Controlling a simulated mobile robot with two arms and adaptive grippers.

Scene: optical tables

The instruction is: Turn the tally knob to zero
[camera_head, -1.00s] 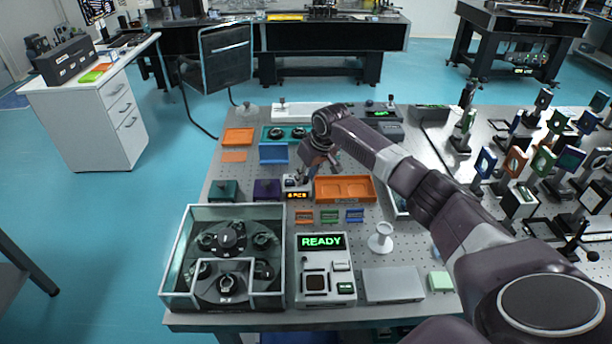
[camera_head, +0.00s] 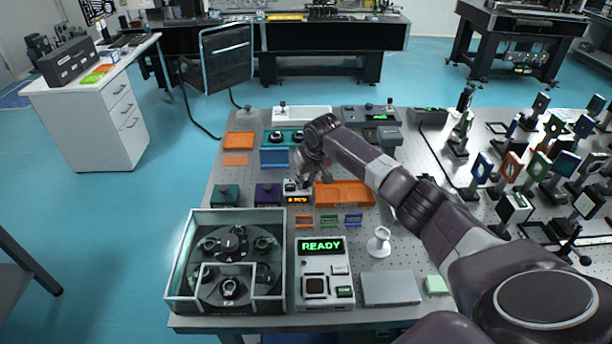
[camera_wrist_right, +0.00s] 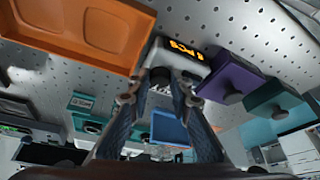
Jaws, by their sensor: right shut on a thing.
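The tally counter (camera_head: 298,199) is a small light-coloured box with an orange lit display, left of the orange tray. In the right wrist view the tally counter (camera_wrist_right: 160,58) is just beyond my fingertips. My right gripper (camera_head: 299,182) reaches down to the top of the counter from the upper right. In the wrist view my right gripper (camera_wrist_right: 170,84) has its fingertips closed in on the tally knob, which they mostly hide. My left gripper is not in view.
The orange tray (camera_head: 345,205) is close on the right of the counter. The purple box (camera_head: 267,195) and the green box (camera_head: 226,195) stand to its left. Small coloured holders (camera_head: 329,220) lie in front. A blue bin (camera_head: 274,158) is behind.

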